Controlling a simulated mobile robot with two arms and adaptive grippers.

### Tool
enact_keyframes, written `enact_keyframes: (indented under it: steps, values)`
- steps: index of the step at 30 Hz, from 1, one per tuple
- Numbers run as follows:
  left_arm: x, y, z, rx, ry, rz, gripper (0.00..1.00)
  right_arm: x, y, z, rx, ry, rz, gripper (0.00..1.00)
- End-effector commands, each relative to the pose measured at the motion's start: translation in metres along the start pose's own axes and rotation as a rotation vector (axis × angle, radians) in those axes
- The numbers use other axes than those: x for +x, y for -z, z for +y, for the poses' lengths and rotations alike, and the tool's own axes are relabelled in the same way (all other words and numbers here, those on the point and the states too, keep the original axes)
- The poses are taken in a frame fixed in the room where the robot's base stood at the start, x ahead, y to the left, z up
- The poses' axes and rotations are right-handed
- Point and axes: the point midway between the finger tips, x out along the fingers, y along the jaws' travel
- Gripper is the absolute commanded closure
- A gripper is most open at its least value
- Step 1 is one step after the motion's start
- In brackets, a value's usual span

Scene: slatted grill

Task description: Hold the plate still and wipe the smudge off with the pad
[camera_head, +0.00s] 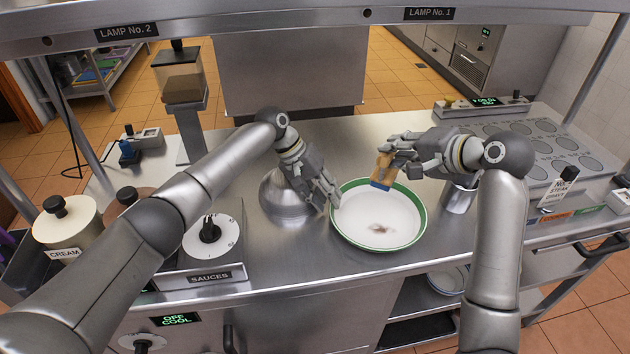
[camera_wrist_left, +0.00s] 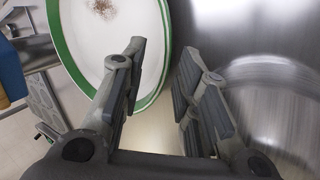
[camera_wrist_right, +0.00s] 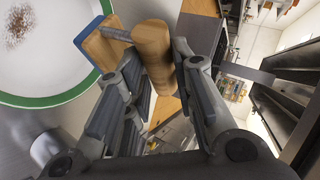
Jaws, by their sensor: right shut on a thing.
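The white plate with a green rim (camera_head: 352,232) lies on the steel counter. A brown smudge (camera_head: 380,229) marks its near middle, and it also shows in the left wrist view (camera_wrist_left: 103,8). My left gripper (camera_head: 328,196) is open at the plate's left edge. In the left wrist view the rim (camera_wrist_left: 150,98) shows behind and between the fingers; I cannot tell whether they touch it. My right gripper (camera_head: 391,152) is shut on the wooden handle of the pad (camera_head: 382,175). The pad's blue face (camera_wrist_right: 84,38) is held above the plate's far side, apart from the smudge.
A shiny steel dome (camera_head: 284,196) stands left of the plate, close to my left gripper. A metal cup (camera_head: 458,197) stands to its right. The sauces unit (camera_head: 207,245) is at left and a bank of round wells (camera_head: 540,145) at right. The counter's front edge is near.

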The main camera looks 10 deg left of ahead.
Motion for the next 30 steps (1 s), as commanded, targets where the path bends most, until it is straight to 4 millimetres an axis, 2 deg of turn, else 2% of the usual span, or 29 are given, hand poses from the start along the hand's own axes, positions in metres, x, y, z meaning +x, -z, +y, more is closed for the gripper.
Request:
enact_keyframes:
  steps: [3, 7, 17, 20, 24, 30]
  values:
    - [0.017, 0.0, 0.0, -0.001, 0.0, -0.002, 0.71, 0.0, 0.0, -0.001, 0.0, 0.001, 0.0, 1.0]
    - [0.028, 0.0, 0.0, 0.0, 0.001, -0.001, 0.71, 0.0, 0.0, -0.001, 0.0, 0.001, 0.001, 1.0]
    - [0.032, 0.0, 0.0, 0.001, 0.001, -0.001, 0.71, 0.0, 0.0, -0.001, 0.0, 0.001, 0.001, 1.0]
    - [0.032, 0.0, 0.0, 0.001, 0.001, 0.0, 0.8, 0.0, 0.0, -0.001, 0.0, 0.001, 0.001, 1.0]
    - [0.032, 0.0, 0.0, 0.001, 0.001, 0.0, 0.98, 0.0, 0.0, -0.001, 0.0, 0.001, 0.0, 1.0]
    - [0.031, 0.0, 0.0, 0.001, 0.001, 0.0, 1.0, 0.0, 0.0, -0.001, 0.0, 0.001, 0.0, 1.0]
